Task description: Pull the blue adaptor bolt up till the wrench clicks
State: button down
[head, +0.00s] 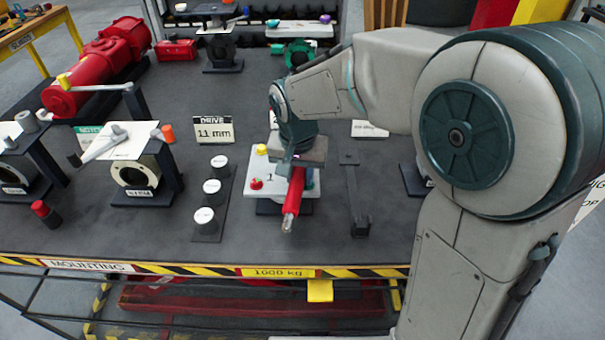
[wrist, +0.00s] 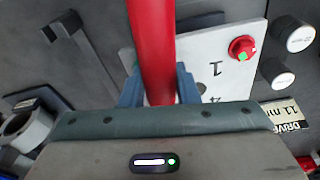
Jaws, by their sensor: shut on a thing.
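My gripper (head: 296,164) is shut on the red wrench (head: 293,197). Its two blue-grey fingers (wrist: 158,88) sit on either side of the red handle (wrist: 152,40) in the wrist view. The wrench's silvery end points toward the table's front edge in the head view. Below it is a white numbered plate (head: 275,191) with a red bolt (head: 256,184) and a yellow bolt (head: 262,149). The red bolt also shows in the wrist view (wrist: 242,48). I cannot make out the blue adaptor bolt or the wrench's far end; my gripper and the wrench cover part of the plate.
A rack of white-topped sockets (head: 208,187) stands left of the plate, and a dark bracket (head: 354,190) stands right. A "DRIVE 11 mm" sign (head: 214,130) is behind the sockets. Valve stands (head: 138,175) and a red actuator (head: 98,70) fill the left. The front table strip is clear.

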jog(key=shift+r, duration=0.15)
jog(key=shift+a+r+p, duration=0.15)
jog(key=shift+r+p, duration=0.45)
jog(key=shift+r, duration=0.2)
jog(key=shift+r+p, duration=1.15)
jog(key=shift+r, duration=0.5)
jog(key=shift+f, duration=0.1)
